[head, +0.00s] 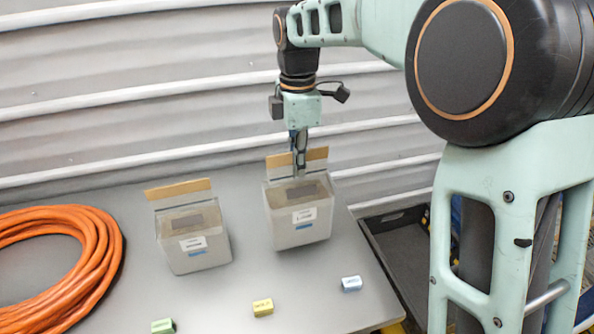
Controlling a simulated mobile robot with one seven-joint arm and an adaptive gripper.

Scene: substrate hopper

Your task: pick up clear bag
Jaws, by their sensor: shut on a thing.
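Two clear bags with brown top strips, white labels and grey contents show in the head view. The right clear bag (299,229) is upright, with its brown strip (317,155) at my gripper (299,172). My gripper points straight down and is shut on the top of this bag. The bag appears slightly raised or standing near the table; I cannot tell if its bottom touches. The left clear bag (196,250) stands on the grey table (225,310), apart from my gripper. The exact grip between the fingertips is too small to see.
A coiled orange hose (98,262) lies at the left. Small green (163,326), yellow (263,307) and blue (352,283) blocks lie along the front. A dark tray (385,240) sits beyond the table's right edge. A corrugated wall (130,90) rises behind.

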